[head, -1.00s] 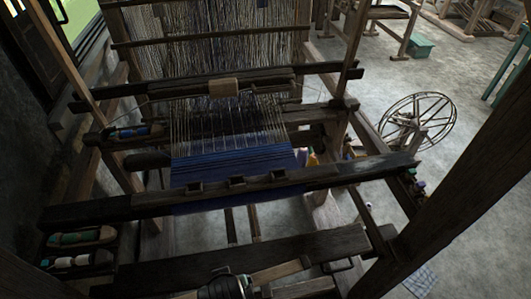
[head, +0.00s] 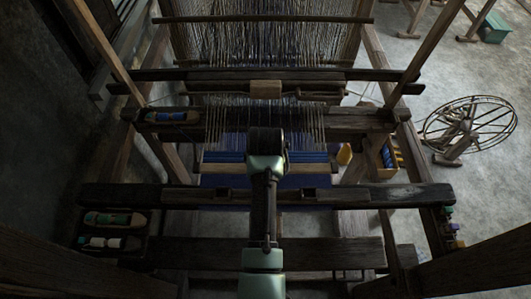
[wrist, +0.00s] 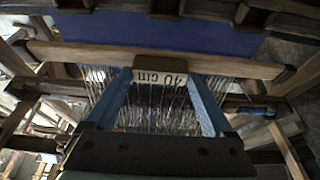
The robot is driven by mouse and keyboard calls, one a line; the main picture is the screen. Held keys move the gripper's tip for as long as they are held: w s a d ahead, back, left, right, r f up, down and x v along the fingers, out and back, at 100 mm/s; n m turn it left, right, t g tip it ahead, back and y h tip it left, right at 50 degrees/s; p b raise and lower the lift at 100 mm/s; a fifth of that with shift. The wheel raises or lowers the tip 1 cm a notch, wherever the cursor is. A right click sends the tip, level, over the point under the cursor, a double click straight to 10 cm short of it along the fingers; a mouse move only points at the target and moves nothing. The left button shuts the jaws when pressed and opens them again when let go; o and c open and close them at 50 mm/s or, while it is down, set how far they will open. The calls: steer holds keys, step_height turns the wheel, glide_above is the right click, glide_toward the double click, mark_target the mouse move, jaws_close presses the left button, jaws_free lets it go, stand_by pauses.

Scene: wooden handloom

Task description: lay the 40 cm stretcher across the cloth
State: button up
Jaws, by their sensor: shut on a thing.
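The 40 cm stretcher (wrist: 235,67) is a light wooden bar with darker ends and a brown block at its middle. A pale label reading "40 cm" shows upside down below the block in the wrist view. My gripper (wrist: 160,72) is shut on the stretcher at its middle. In the head view the stretcher (head: 225,168) lies crosswise over the blue cloth (head: 308,181), its middle hidden behind my arm. The cloth (wrist: 180,30) fills the top of the wrist view. I cannot tell whether the stretcher touches the cloth.
A dark front beam (head: 380,196) crosses in front of the cloth. Warp threads (head: 225,120) run behind it. Shuttles (head: 112,219) lie in a rack at the left.

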steer(key=shift+s+f+b, duration=0.35)
steer(key=shift+f+b, duration=0.35)
steer(key=shift+f, duration=0.05)
steer(key=f+b, duration=0.4)
steer(key=f, duration=0.2)
steer(key=shift+w, duration=0.2)
steer(key=shift+f+b, duration=0.15)
steer(key=shift+b, duration=0.2)
steer(key=o, duration=1.3)
steer(key=shift+s, duration=0.1)
steer(key=b+v, duration=0.1)
steer(key=v, duration=1.2)
steer(key=shift+b, duration=0.3)
